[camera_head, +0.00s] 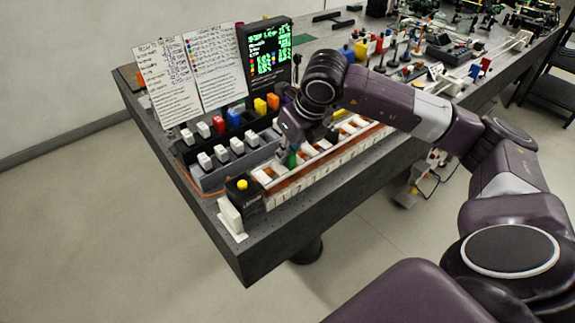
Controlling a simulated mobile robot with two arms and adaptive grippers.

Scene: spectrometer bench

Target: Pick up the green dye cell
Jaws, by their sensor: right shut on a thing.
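The green dye cell (291,159) shows as a small green piece at the tip of my right gripper (290,148), over the near long rail. My right arm reaches in from the right and the gripper points down. The gripper is shut on the green dye cell; its fingers and wrist hide much of the cell's upper part. I cannot tell whether the cell's lower end touches the rail. My left gripper is not in view.
A numbered white rail (330,165) runs along the bench front. A black box with a yellow knob (243,193) stands at its left end. Behind are white-capped cells (221,153), an orange block (273,102), a display (265,55) and note boards (166,80).

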